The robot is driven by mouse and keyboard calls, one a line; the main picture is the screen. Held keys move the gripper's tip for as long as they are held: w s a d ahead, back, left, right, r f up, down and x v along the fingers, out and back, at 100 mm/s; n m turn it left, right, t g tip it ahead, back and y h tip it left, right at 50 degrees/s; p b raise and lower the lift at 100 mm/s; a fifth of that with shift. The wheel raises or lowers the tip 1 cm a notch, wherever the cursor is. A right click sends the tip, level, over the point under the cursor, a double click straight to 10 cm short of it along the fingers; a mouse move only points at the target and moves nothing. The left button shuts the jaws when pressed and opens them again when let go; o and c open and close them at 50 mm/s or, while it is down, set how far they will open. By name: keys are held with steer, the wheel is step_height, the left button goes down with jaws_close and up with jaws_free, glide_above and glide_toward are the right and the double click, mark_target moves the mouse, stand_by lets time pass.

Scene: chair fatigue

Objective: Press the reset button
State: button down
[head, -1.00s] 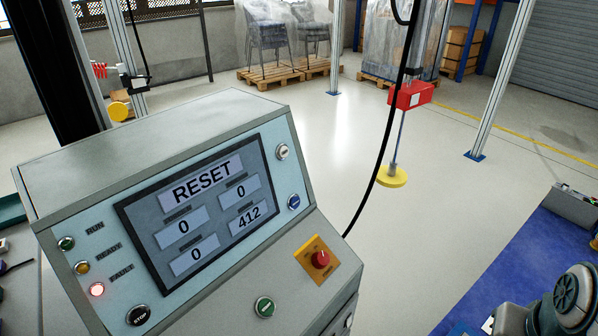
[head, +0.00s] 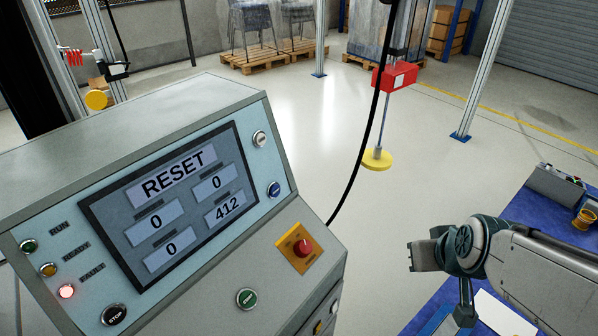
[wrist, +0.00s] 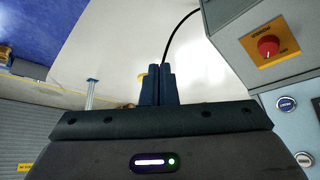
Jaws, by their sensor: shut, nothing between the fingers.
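The grey control console (head: 235,95) has a tilted panel whose screen (head: 172,200) reads RESET, with 0, 0, 0 and 412. A blue button (head: 274,189) sits right of the screen, below a white button (head: 259,139); their labels are too small to read in the head view. The wrist view also shows the blue button (wrist: 286,103) and the white one (wrist: 304,159) at right. My gripper (head: 414,256) is to the right of the console, apart from it. In the wrist view its fingers (wrist: 157,72) are together and empty.
The red fault lamp (head: 66,291) is lit. A black cable (head: 361,158) hangs behind. A blue-topped bench (head: 521,212) stands at right.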

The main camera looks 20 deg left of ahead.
mark_target(275, 191)
steer(key=w+a+n+t+y, duration=0.1)
steer(key=a+n+t, duration=0.3)
steer(key=a, duration=0.7)
steer(key=w+a+n+t+y, duration=0.2)
steer(key=a+n+t+y, duration=0.2)
steer(key=a+n, duration=0.4)
steer(key=shift+a+r, duration=0.4)
steer(key=shift+a, duration=1.5)
steer(key=shift+a, duration=0.1)
steer(key=shift+w+a+f+p, duration=0.2)
steer(key=shift+w+a+f, duration=0.2)
steer(key=shift+a, duration=0.95)
steer(key=shift+w+a+f+p, duration=0.25)
steer(key=shift+w+a+f, duration=0.1)
steer(key=shift+a, duration=1)
steer(key=shift+w+a+f+p, duration=0.2)
steer(key=shift+w+a+f, duration=0.2)
steer(key=shift+a, duration=0.95)
steer(key=shift+a, duration=0.1)
steer(key=shift+w+a, duration=0.15)
steer(key=shift+a, duration=0.15)
